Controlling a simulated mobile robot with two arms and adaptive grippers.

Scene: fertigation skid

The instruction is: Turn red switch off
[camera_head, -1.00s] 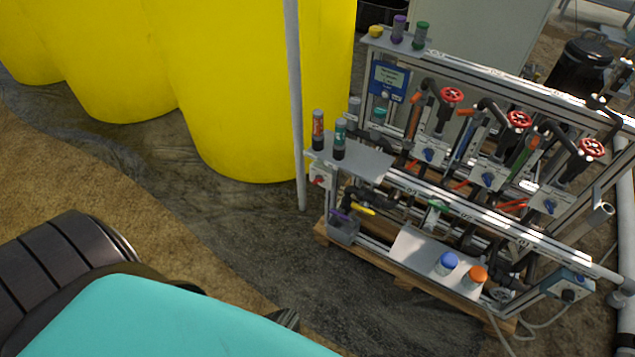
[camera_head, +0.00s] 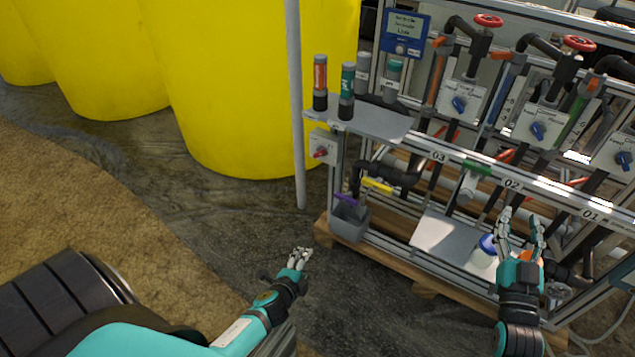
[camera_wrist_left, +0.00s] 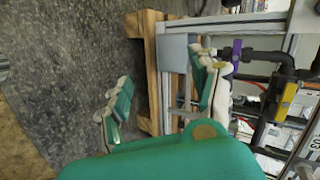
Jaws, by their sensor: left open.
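The red switch (camera_head: 320,152) is a small red knob on a pale box at the left end of the skid frame, just below the grey shelf. My left gripper (camera_head: 300,256) is low in front of the skid's left corner, below the switch and apart from it. In the left wrist view my left gripper (camera_wrist_left: 162,95) is open and empty, with the pallet edge and a grey bin behind its fingers. I cannot make out the red switch in that view. My right gripper (camera_head: 520,228) is open, its fingers pointing up in front of the skid's lower right part.
The grey shelf (camera_head: 375,124) carries several bottles. A purple-handled valve (camera_head: 345,200) and yellow handle (camera_head: 377,185) sit below the switch. A blue-lidded jar (camera_head: 486,252) stands beside my right gripper. A grey pole (camera_head: 296,100) and yellow tanks (camera_head: 235,90) are at left.

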